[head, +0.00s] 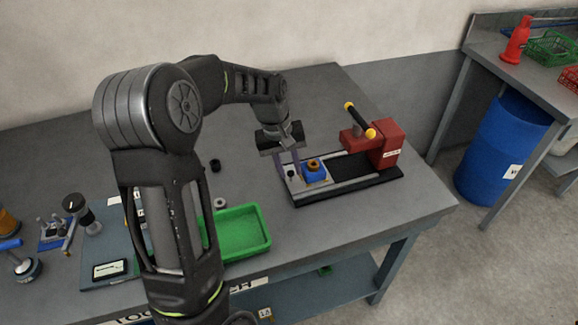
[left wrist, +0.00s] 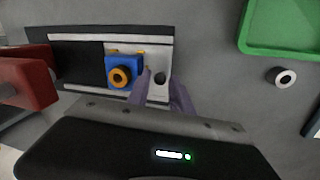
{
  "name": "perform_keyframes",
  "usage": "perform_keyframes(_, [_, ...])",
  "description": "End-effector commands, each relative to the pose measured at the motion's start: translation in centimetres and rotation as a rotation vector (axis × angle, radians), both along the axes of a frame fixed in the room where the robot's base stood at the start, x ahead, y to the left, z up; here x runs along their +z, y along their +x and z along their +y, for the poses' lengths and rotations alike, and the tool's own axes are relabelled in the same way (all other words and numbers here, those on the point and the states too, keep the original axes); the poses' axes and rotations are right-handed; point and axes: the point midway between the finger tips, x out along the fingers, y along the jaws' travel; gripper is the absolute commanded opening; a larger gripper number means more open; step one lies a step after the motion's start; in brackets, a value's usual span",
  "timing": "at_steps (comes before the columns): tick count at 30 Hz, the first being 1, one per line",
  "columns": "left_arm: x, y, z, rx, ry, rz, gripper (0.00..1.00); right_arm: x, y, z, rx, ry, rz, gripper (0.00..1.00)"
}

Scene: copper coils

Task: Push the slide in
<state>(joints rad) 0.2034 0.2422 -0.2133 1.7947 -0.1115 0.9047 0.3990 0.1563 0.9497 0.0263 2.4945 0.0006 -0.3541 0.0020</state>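The slide is a silver plate (head: 318,184) at the left end of a black-based press, on light rails. It carries a blue block (head: 313,174) with an orange copper-coloured ring on top, and a small dark knob (head: 291,174) near its left end. My left gripper (head: 289,164) is at that left end, fingers pointing down. In the left wrist view its two purple fingers (left wrist: 162,88) stand apart, with the dark knob (left wrist: 160,78) showing between their tips and the blue block (left wrist: 122,73) just left. Contact with the knob cannot be told. My right gripper is not in view.
The red press head (head: 386,143) with a yellow-ended black lever (head: 360,120) stands at the right end of the base. A green tray (head: 240,232), a metal ring (head: 219,203) and a small black part (head: 215,165) lie left of the press. Bare rail lies between slide and press head.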

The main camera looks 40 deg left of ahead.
Motion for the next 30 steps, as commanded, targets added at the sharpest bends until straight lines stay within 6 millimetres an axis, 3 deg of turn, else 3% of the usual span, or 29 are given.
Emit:
perform_keyframes(2, [0.01, 0.0, 0.0, 0.0, 0.0, 0.0, 0.26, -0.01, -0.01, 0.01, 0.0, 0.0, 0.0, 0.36])
perform_keyframes(12, [0.04, -0.01, 0.01, 0.0, 0.0, 0.0, 0.0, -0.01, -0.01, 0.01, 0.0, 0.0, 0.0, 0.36])
perform_keyframes(30, [0.06, -0.01, 0.01, 0.0, 0.0, 0.0, 0.0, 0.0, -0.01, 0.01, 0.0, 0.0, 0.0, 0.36])
